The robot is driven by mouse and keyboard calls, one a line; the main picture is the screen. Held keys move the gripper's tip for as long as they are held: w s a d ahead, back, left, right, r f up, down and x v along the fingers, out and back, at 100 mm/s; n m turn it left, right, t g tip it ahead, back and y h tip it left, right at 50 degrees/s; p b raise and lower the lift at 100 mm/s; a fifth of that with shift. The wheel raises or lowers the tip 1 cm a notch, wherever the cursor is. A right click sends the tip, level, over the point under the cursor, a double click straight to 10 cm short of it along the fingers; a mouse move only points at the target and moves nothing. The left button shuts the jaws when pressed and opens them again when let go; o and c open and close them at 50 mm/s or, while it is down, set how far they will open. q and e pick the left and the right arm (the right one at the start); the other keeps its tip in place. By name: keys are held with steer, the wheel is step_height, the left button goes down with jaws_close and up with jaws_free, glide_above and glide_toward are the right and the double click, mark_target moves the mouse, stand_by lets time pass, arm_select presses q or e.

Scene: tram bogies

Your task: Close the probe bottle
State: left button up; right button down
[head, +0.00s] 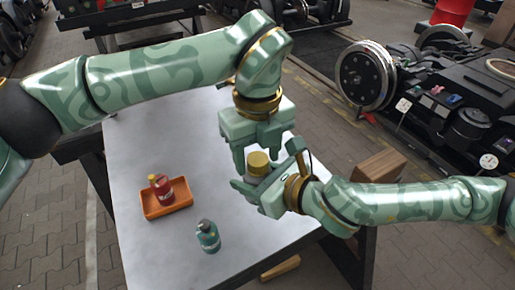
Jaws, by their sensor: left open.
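A bottle with an olive-yellow cap (258,161) stands roughly upright in my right gripper (257,178), above the table. The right gripper is shut on it, and its fingers hide much of the body. I take it to be the probe bottle; no label is readable. The cap sits at the top of the bottle, but I cannot tell how tightly. My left gripper (257,150) points down from above, open, with its fingers near the sides of the cap. I cannot tell whether they touch it.
An orange tray (178,208) holds a red bottle (162,188) with a yellow cap on the grey table (150,130). A teal bottle (208,236) with a dark cap stands nearer the front. A bogie with a wheel (366,76) is at the right. The table's left rear is clear.

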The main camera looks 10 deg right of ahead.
arm_select(q)
steer(key=c, duration=1)
steer(key=m, duration=0.3)
steer(key=o, duration=1.1)
steer(key=shift+r, duration=2.3)
